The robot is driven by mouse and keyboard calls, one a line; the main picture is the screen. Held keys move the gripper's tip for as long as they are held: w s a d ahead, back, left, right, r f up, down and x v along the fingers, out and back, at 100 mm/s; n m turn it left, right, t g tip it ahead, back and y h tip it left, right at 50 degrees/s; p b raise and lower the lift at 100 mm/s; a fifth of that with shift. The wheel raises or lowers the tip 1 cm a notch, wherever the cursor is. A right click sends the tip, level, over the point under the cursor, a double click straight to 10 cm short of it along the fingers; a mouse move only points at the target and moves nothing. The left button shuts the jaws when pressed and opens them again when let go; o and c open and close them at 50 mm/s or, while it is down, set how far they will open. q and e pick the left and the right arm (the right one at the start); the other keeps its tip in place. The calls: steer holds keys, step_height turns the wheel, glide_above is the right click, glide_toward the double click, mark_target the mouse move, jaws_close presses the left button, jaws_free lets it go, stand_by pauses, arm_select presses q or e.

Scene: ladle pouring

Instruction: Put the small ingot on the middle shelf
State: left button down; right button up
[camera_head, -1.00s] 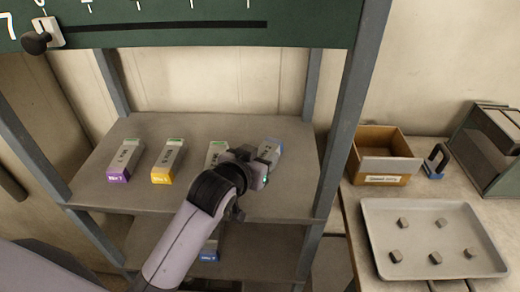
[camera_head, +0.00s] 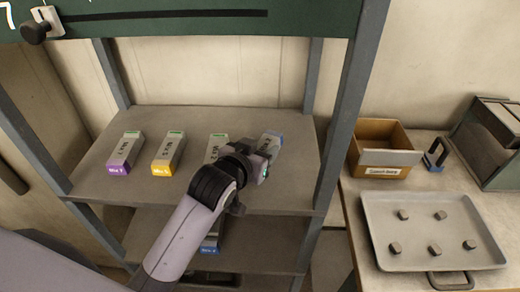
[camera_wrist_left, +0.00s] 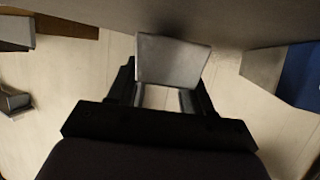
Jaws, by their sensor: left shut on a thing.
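My left gripper (camera_head: 264,166) reaches over the front right of the shelf board (camera_head: 250,196) from below left. In the left wrist view, its fingers (camera_wrist_left: 168,98) are shut on a plain grey block, the small ingot (camera_wrist_left: 172,60). The ingot is hidden by the gripper in the head view, so I cannot tell whether it touches the board. A block with a blue end (camera_head: 271,143) lies just beyond the gripper. My right gripper is not in view.
Blocks with purple (camera_head: 122,155), yellow (camera_head: 167,155) and green (camera_head: 216,148) ends share the board. A lower shelf (camera_head: 262,240) holds a blue-labelled block (camera_head: 209,249). Shelf posts (camera_head: 345,110) stand close by. Right are a cardboard box (camera_head: 380,145) and a tray (camera_head: 375,222) with several small pieces.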

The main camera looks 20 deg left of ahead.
arm_select(q)
steer(key=shift+s+f, duration=0.2)
steer(key=shift+f, duration=0.65)
steer(key=shift+s+d+f+b, duration=0.1)
steer(key=shift+f+b, duration=0.1)
steer(key=shift+b, duration=0.1)
steer(key=shift+c, duration=1.9)
jaws_free()
steer(key=shift+f, duration=0.15)
steer(key=shift+s+a+r, duration=0.25)
steer(key=shift+s+r, duration=1.05)
steer(key=shift+s, duration=0.3)
steer(key=shift+s+a+r, duration=0.2)
steer(key=shift+s+r, duration=1.1)
steer(key=shift+s, duration=0.25)
